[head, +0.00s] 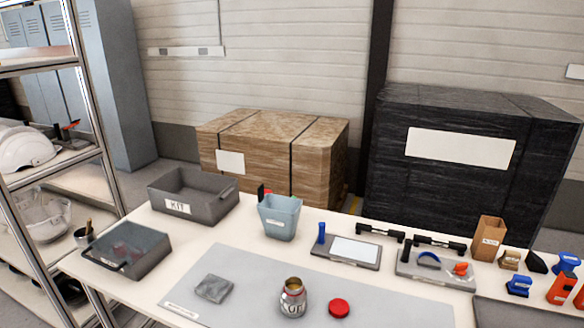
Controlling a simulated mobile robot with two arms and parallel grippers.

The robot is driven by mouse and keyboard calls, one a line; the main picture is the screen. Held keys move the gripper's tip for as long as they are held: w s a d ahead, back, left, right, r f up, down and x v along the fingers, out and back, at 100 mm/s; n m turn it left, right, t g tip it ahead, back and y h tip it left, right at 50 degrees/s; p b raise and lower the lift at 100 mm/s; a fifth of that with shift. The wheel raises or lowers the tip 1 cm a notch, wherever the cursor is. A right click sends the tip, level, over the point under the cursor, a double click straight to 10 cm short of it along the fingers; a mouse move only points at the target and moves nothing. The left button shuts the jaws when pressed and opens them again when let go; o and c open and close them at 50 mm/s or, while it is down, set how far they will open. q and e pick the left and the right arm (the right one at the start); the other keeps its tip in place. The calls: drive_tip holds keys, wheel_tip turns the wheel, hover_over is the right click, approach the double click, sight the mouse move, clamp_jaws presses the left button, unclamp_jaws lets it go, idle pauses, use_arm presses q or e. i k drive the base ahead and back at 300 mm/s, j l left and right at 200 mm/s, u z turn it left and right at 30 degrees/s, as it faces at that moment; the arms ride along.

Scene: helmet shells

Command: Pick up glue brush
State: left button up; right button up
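An open can with a glue-like label (292,301) stands on the grey mat (235,290) at the front. A round red lid (339,307) lies to its right. Neither of my grippers shows in the head view.
A metal shelf (100,130) with white helmet shells (25,150) stands at left.

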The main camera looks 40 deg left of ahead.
sight(89, 224)
drive_tip(key=u, duration=1.3)
drive_tip(key=i+j+u, duration=0.25)
drive_tip(key=u, duration=0.15)
drive_tip(key=i+j+u, duration=0.15)
drive_tip(key=i+u, duration=0.6)
drive_tip(key=i, duration=0.1)
